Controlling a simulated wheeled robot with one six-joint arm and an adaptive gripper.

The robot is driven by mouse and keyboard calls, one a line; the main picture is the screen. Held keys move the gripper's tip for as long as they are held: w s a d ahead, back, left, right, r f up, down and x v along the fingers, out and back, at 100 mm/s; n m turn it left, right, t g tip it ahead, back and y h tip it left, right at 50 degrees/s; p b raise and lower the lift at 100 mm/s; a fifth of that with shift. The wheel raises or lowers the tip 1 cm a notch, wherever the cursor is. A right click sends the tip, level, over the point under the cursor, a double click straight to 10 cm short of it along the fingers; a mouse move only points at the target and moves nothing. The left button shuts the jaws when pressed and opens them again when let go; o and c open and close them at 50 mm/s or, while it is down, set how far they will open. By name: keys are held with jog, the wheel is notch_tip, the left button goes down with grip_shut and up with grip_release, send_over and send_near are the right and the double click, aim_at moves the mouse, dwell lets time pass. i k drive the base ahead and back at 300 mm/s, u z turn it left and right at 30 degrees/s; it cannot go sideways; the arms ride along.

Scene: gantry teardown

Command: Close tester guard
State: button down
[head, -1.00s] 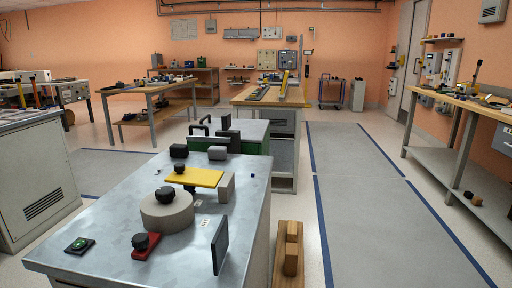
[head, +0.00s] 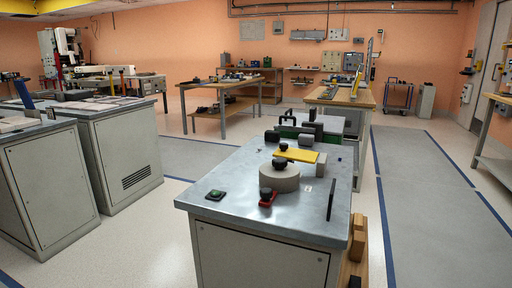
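A metal-topped bench (head: 235,208) stands in the middle of the head view with a fixture on it. The fixture has a round grey block (head: 279,181) with a black knob (head: 279,163) above it, and a flat yellow plate (head: 300,155) behind. A thin dark upright panel (head: 331,199) stands at the bench's right side. A red piece with a black knob (head: 267,197) and a dark pad with a green button (head: 215,194) sit at the front. I cannot tell for sure which part is the tester guard. My gripper is not in view.
Grey cabinets (head: 120,150) stand at the left. Wooden blocks (head: 356,240) are beside the bench's right side. A grey floor lane with blue edges (head: 430,190) runs along the right. Pale floor is clear between the cabinets and the bench.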

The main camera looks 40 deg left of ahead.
aim_at(294, 155)
jog(key=k, duration=0.25)
jog(key=u, duration=0.95)
